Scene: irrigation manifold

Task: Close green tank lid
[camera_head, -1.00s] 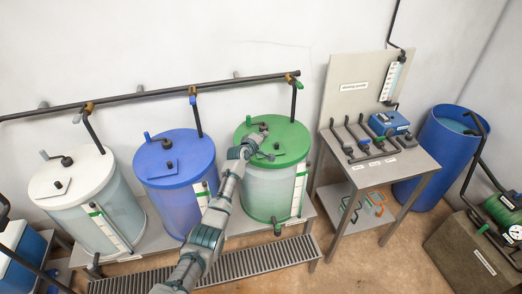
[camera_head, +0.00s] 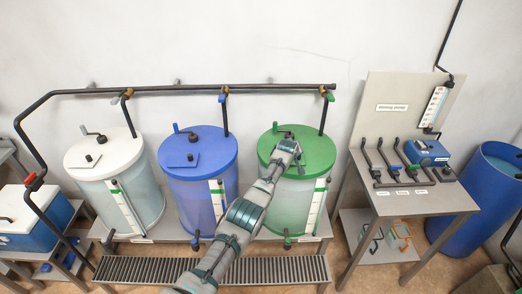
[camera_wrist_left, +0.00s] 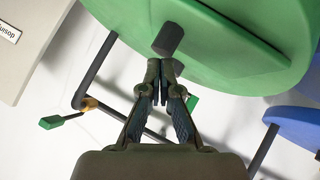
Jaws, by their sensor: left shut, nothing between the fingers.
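The green tank (camera_head: 290,205) stands at the right of three tanks, with a round green top (camera_head: 318,150). In the left wrist view the green top (camera_wrist_left: 125,25) bears a raised flat green lid (camera_wrist_left: 215,45) with a dark knob (camera_wrist_left: 168,38). The lid looks nearly flat on the top; a small gap cannot be ruled out. My left gripper (camera_head: 295,160) is over the green top, hiding part of it. In the left wrist view its fingers (camera_wrist_left: 163,68) are shut and empty, right by the knob; contact cannot be told. My right gripper is not in view.
A blue tank (camera_head: 195,185) and a white tank (camera_head: 125,190) stand to the left. A dark pipe (camera_head: 180,90) runs behind them. A bench (camera_head: 430,203) with several levers stands at the right. A floor grate (camera_head: 150,270) lies in front.

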